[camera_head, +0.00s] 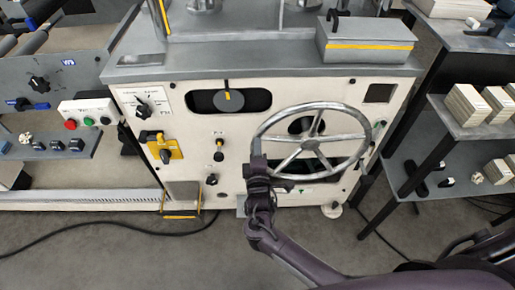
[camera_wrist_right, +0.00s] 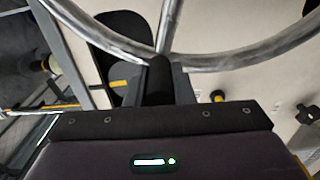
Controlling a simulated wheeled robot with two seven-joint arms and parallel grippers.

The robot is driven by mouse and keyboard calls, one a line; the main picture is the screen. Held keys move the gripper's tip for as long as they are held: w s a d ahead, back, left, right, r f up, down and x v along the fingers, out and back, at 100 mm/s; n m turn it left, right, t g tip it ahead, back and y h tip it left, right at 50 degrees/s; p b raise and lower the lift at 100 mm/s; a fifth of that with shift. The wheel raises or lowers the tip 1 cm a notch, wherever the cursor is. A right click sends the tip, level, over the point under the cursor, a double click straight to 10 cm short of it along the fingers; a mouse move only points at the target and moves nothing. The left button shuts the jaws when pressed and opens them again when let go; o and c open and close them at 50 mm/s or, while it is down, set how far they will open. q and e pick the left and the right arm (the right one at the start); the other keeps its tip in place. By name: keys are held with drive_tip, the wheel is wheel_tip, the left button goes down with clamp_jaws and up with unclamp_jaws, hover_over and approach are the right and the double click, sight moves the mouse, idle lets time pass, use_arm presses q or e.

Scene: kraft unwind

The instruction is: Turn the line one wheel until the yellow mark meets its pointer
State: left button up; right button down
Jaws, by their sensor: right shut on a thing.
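The metal handwheel (camera_head: 341,107) with several spokes stands on the front of the cream machine cabinet. My right gripper (camera_head: 257,168) is shut on the lower left of its rim. A dark oval window (camera_head: 255,99) is left of the wheel. In it a small yellow mark (camera_head: 228,96) shows just below a thin black pointer (camera_head: 226,84). I cannot tell whether they line up exactly. My left gripper is not in view.
A selector dial (camera_head: 144,106) and a yellow switch plate (camera_head: 174,152) are on the cabinet's left. A grey box (camera_head: 366,45) sits on top. Shelves with stacked blocks (camera_head: 467,104) stand at the right. A black cable (camera_head: 110,234) lies on the floor.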

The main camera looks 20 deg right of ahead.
drive_tip(key=c, duration=1.3)
unclamp_jaws()
drive_tip(key=shift+o, duration=0.2)
drive_tip(key=v, duration=0.7)
drive_tip(key=shift+s, duration=0.4)
drive_tip(key=shift+a+f, duration=0.1)
